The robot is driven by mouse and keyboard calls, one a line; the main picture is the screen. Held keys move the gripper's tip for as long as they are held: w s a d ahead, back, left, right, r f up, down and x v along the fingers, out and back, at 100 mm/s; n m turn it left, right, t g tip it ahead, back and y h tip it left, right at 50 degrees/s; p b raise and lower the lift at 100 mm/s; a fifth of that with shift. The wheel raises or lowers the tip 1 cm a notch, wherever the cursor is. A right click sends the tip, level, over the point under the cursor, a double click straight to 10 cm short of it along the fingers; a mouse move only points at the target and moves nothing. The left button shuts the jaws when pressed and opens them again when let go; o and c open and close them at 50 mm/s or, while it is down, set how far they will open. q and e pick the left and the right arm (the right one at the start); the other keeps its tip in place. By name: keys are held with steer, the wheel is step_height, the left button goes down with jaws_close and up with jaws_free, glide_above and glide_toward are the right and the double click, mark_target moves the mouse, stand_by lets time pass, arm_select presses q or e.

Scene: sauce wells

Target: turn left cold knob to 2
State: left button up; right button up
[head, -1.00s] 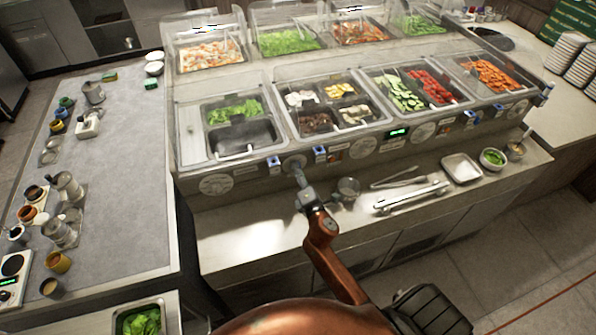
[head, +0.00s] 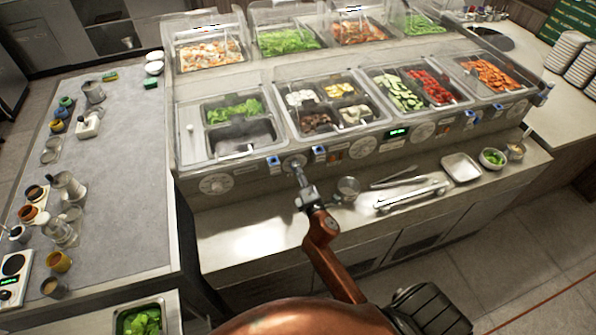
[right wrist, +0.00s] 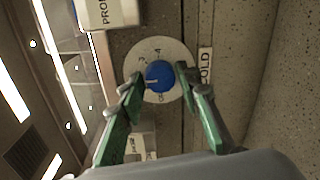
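The blue cold knob (right wrist: 159,76) sits on a round white dial (right wrist: 178,54) in the right wrist view, beside a "COLD" label (right wrist: 205,66). Its white pointer mark faces left in that view; the figure it points at is unclear, with 3 and 4 visible above it. The dial also shows in the head view (head: 291,160) on the counter's front panel. My right gripper (right wrist: 161,80) has its green fingers on either side of the knob, with small gaps showing. In the head view the right gripper (head: 299,173) is just in front of that dial. My left gripper is out of view.
Other dials stand along the panel, one to the left (head: 213,184) and one to the right (head: 362,147). A metal cup (head: 347,188), tongs (head: 410,196) and a white tray (head: 461,167) lie on the ledge right of my gripper. The ledge's left part is clear.

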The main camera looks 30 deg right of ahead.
steer(key=shift+o, duration=1.4)
steer(key=v, duration=1.2)
